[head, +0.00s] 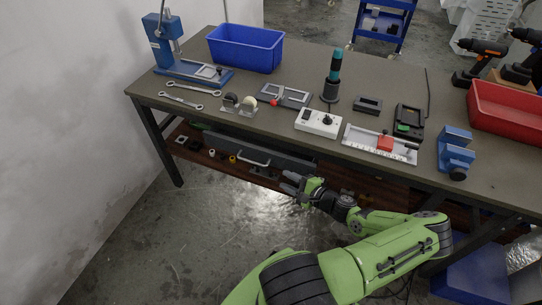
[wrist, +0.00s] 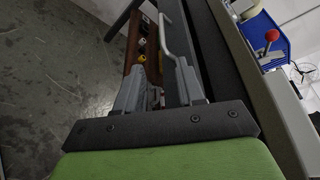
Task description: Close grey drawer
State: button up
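The grey drawer (head: 290,163) is a long dark-grey box under the front edge of the workbench, with a pale bar handle (head: 254,160) on its front. In the wrist view the handle (wrist: 176,38) runs away from me just beyond the fingers, and a dark gap shows between the drawer front (wrist: 202,48) and the bench edge. My gripper (head: 291,183) is at the drawer's right part, in front of and below the bench edge. In the wrist view its two fingers (wrist: 159,72) are apart with nothing held. Whether the right finger touches the handle, I cannot tell.
A brown lower shelf (head: 218,161) with small parts lies beneath the drawer. A bench leg (head: 160,147) stands at left. The floor in front is clear.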

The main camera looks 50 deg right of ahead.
aim_at(256, 163)
jog(key=b+x, duration=0.3)
jog(key=x, duration=1.2)
jog(key=shift+w+d+r+b, duration=0.1)
jog(key=shift+w+r+b, duration=0.05)
jog(key=shift+w+b, duration=0.25)
grip_shut()
